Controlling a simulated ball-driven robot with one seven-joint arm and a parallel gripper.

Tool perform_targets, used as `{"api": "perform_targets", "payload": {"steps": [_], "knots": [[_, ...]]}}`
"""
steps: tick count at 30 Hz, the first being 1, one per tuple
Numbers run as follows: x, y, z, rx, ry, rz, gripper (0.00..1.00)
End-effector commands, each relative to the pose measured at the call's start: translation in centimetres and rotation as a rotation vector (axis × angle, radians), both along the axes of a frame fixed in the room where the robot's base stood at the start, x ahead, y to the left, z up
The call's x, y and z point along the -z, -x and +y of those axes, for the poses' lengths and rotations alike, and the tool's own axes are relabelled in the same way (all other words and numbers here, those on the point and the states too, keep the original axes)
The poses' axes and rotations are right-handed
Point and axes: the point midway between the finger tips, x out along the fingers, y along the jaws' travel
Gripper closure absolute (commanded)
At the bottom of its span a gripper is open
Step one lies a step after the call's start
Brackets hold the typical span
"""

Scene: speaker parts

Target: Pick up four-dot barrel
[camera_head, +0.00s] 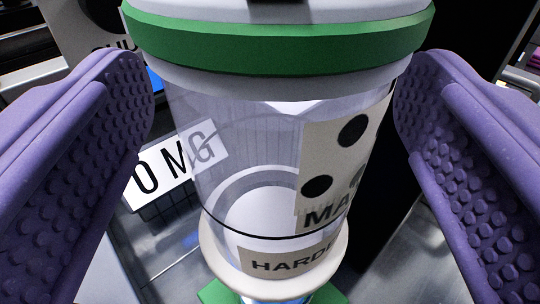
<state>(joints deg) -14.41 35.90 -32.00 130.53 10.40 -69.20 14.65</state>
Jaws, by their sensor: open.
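A clear barrel (245,145) with a green and white top stands upright in the middle of the view, close to the camera. A pale label on its right side shows black dots (316,187) and the letters "MA"; the label's right part is turned out of sight. My gripper (272,100) is open, with one purple studded finger on the left of the barrel and one on the right. A gap shows beside the left finger, and the right finger is very near the barrel's upper edge; I cannot tell if it touches.
The barrel's cream base ring (215,254) bears a label reading "HARD", and a green part (218,292) shows below it. A white lettered sign (158,178) is behind on the left. A dark upright panel (385,190) stands behind on the right. Grey metal surfaces lie below.

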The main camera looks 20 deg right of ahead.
Motion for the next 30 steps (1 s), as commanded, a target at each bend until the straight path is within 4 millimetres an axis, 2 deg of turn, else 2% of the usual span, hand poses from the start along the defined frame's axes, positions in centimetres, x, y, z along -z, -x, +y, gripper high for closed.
{"api": "perform_targets", "payload": {"steps": [3, 10, 21, 30], "knots": [[0.07, -0.96, -0.45, 0.001, 0.000, 0.000, 0.12], [-0.05, -1.09, -0.49, 0.000, 0.000, 0.000, 0.14], [-0.04, -1.06, -0.47, 0.000, 0.000, 0.000, 0.99], [-0.23, -1.07, -0.48, 0.000, 0.001, -0.002, 1.00]]}}
